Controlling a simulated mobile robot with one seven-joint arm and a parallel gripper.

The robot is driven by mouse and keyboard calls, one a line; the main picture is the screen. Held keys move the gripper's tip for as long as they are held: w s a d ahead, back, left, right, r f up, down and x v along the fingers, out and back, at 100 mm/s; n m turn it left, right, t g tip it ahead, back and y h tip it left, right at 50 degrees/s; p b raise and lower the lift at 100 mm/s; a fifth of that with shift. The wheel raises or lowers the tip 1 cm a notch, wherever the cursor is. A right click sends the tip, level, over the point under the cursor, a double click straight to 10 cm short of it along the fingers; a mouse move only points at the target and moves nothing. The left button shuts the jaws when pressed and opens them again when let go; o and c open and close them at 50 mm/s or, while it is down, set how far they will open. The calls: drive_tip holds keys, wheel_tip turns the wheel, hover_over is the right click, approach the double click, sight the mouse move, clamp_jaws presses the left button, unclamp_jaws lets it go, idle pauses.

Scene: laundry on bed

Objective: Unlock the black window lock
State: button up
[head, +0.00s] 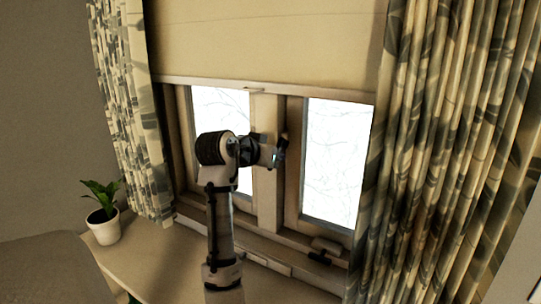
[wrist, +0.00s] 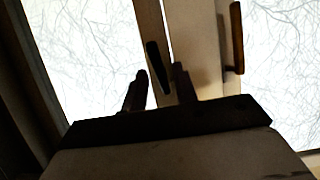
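The black window lock (wrist: 157,66) is a slim dark handle on the light frame between the two panes. It stands slightly tilted in the wrist view. My gripper (wrist: 160,72) points at the window with its two fingers apart. In the picture the lock's lower part lies between the fingertips, with the left finger beside it and the right finger close to its other side. I cannot tell whether either finger touches it or how deep it sits. In the head view my gripper (head: 280,150) is in front of the middle window frame, and my arm hides the lock there.
A brown handle (wrist: 237,38) sits on the frame to the right of my gripper. Patterned curtains (head: 445,150) hang at both sides, and a blind (head: 270,40) covers the window top. A potted plant (head: 102,215) stands on the left of the sill (head: 150,262). A small latch (head: 325,250) is low right.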

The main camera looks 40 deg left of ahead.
drive_tip(key=shift+s, duration=0.15)
drive_tip(key=b+v, duration=0.4)
drive_tip(key=v, duration=0.9)
drive_tip(key=shift+s+d+r+b, duration=0.15)
drive_tip(key=shift+s+r+b, duration=0.05)
drive_tip(key=shift+s+b, duration=0.1)
